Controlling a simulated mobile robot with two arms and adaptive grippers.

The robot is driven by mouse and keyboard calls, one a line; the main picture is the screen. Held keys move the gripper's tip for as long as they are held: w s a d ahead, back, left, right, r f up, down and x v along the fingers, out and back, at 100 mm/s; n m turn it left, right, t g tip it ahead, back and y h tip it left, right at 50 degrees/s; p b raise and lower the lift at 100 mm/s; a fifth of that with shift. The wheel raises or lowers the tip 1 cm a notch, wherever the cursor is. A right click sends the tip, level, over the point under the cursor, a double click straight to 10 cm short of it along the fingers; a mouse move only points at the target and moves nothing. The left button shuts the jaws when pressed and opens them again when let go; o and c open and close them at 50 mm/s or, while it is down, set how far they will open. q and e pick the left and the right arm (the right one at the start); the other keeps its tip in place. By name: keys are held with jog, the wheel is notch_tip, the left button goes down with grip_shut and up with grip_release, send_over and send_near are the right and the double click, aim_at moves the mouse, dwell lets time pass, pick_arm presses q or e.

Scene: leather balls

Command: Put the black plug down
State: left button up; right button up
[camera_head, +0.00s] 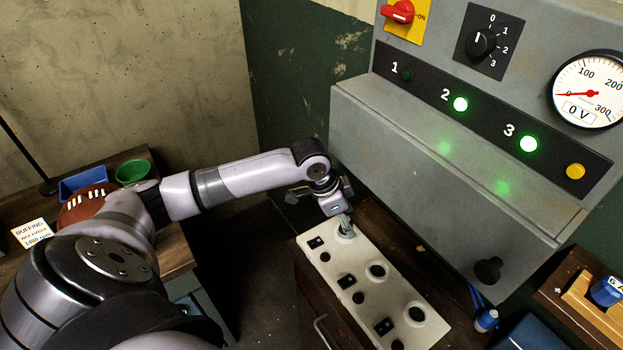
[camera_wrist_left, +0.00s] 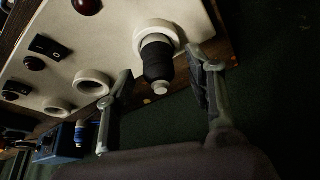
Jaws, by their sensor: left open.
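The black plug (camera_wrist_left: 157,62) stands in a white ring socket on the pale panel (camera_wrist_left: 120,35) in the left wrist view, its light-tipped end facing the camera. My left gripper (camera_wrist_left: 159,70) is open, with one finger on each side of the plug and visible gaps between. In the head view the left gripper (camera_head: 345,227) is at the far end of the panel (camera_head: 325,240), and the plug cannot be made out clearly there. My right gripper is in neither view.
The panel has two empty ring sockets (camera_head: 377,271) (camera_head: 416,314) and several black switches (camera_head: 347,281). A grey control cabinet (camera_head: 440,165) with lamps 2 and 3 lit green rises behind. A blue plug (camera_head: 486,320) is at right. A ball (camera_head: 82,206) lies on the left bench.

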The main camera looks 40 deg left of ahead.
pick_arm(q)
jog(key=shift+v, duration=1.05)
jog(key=s+a+b, duration=0.3)
jog(key=s+a, duration=0.5)
jog(key=s, duration=0.1)
